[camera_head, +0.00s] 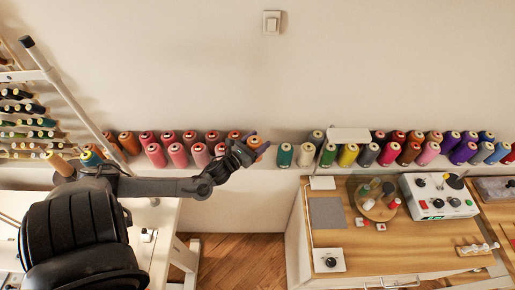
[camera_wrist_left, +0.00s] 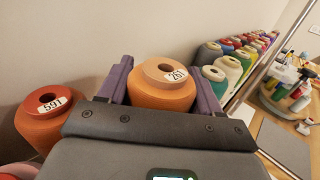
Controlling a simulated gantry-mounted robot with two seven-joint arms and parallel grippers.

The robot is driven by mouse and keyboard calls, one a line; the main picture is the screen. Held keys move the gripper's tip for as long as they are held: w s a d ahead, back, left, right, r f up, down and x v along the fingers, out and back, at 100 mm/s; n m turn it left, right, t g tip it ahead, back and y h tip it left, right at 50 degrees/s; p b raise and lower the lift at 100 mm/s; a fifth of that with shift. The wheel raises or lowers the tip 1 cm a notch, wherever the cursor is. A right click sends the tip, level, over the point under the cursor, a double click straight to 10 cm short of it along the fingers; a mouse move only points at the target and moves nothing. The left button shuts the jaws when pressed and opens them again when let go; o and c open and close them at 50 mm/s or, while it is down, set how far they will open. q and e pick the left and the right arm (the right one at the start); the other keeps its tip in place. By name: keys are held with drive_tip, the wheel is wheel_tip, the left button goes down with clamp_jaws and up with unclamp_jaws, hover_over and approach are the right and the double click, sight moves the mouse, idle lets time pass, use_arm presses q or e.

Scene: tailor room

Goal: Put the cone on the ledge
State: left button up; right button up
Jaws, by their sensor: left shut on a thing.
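My left gripper (camera_head: 252,150) reaches in over the ledge (camera_head: 266,163) along the wall. It is shut on an orange cone (camera_wrist_left: 162,88) labelled 261, which stands upright between the purple fingers in the left wrist view. Only a small part of this cone (camera_head: 262,147) shows past the fingers in the head view. The gripper is at the gap between the red and pink cones and the green cone (camera_head: 285,155). The frames do not clearly show whether the held cone's base touches the ledge. My right gripper is not in view.
Another orange cone (camera_wrist_left: 48,115) labelled 597 stands left of the gripper in the wrist view. A row of coloured cones (camera_head: 400,150) fills the ledge to the right. Below are a wooden desk (camera_head: 350,285) with a control box (camera_head: 438,200) and a round thread stand (camera_head: 377,209).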

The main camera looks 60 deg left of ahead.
use_arm(q)
wheel_tip(320, 180, down, 4)
drive_tip(key=shift+d+r+b, duration=0.1)
drive_tip(key=shift+r+b, duration=0.1)
drive_tip(key=shift+b, duration=0.15)
drive_tip(key=shift+f, duration=0.1)
drive_tip(key=o, duration=0.9)
